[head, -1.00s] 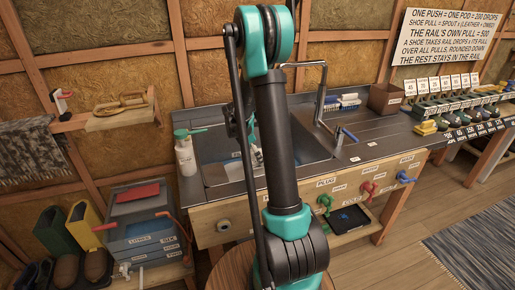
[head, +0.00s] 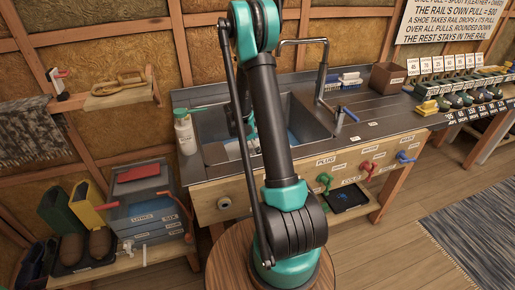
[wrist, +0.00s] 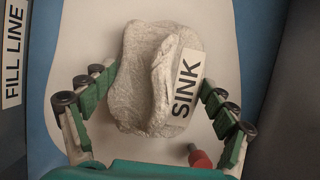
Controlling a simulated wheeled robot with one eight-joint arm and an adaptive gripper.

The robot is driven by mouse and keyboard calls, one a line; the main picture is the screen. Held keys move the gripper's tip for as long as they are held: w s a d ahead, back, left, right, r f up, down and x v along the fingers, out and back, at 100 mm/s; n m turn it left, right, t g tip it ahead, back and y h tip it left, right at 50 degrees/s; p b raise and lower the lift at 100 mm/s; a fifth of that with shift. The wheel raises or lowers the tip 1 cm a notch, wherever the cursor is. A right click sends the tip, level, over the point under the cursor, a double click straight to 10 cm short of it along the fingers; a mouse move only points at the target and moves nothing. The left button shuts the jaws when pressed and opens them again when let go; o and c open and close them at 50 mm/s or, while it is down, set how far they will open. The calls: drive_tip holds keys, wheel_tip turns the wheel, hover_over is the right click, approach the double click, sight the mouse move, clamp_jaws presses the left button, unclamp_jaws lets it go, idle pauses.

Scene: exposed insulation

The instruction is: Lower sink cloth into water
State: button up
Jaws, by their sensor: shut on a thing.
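The sink cloth (wrist: 138,85) is a crumpled grey-white bundle with a SINK label in the wrist view. My gripper (wrist: 158,88) is shut on it, with green fingers at its left and right sides. Behind the cloth is a pale surface with blue areas around it; whether the cloth touches water cannot be told. A FILL LINE label (wrist: 13,55) shows at the left. In the head view the sink (head: 300,118) has a grey basin with blue water in it. My arm covers the middle of the basin and hides the cloth and most of the gripper there.
A tall faucet (head: 322,72) stands at the back of the sink. A soap bottle (head: 184,135) stands at its left edge. A brush (head: 350,82) and a brown box (head: 388,76) are behind on the right. Colored taps (head: 365,168) line the front.

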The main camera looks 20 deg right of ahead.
drive_tip(key=o, duration=1)
drive_tip(key=shift+r, duration=0.1)
